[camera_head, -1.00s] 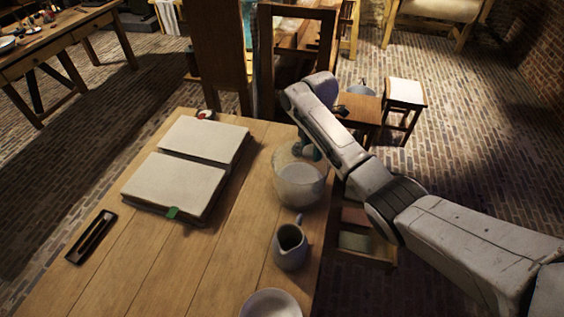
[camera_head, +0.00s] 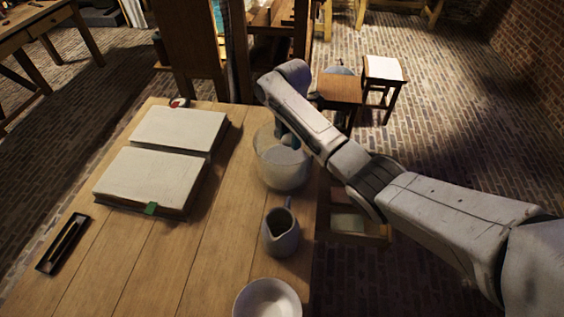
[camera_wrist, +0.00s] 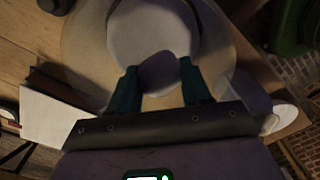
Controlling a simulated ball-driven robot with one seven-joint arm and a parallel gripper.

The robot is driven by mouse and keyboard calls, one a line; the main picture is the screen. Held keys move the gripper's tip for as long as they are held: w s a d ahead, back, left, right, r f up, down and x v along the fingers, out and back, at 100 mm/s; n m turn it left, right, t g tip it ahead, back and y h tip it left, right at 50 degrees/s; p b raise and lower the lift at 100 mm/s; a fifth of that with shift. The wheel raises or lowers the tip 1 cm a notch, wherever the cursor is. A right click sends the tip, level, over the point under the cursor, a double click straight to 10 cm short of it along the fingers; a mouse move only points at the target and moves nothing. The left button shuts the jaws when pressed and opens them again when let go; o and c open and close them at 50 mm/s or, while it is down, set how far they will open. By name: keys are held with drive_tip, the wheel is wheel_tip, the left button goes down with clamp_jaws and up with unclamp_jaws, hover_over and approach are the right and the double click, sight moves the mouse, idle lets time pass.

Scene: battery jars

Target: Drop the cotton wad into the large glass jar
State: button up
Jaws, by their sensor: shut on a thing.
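The large glass jar (camera_head: 281,172) stands near the right edge of the wooden table, with pale contents showing in it. My gripper (camera_head: 290,141) points down at the jar's mouth, by its far rim. In the wrist view, the teal fingers of my gripper (camera_wrist: 158,80) are shut on a small rounded wad (camera_wrist: 158,68), dark in the shade. Behind the wad is the round jar (camera_wrist: 82,45) with a pale disc of contents. I cannot tell how far the fingertips are below the rim. The wad is hardly visible in the head view.
A grey jug (camera_head: 281,232) stands just in front of the jar, and a white bowl (camera_head: 267,300) is nearer. An open book (camera_head: 152,180) and a dark pen tray (camera_head: 62,243) lie to the left. A stool (camera_head: 384,75) is beyond the table at right.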

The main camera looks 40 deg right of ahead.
drive_tip(key=o, duration=1)
drive_tip(key=shift+r, duration=0.15)
wheel_tip(320, 180, up, 11)
drive_tip(key=shift+f, duration=0.2)
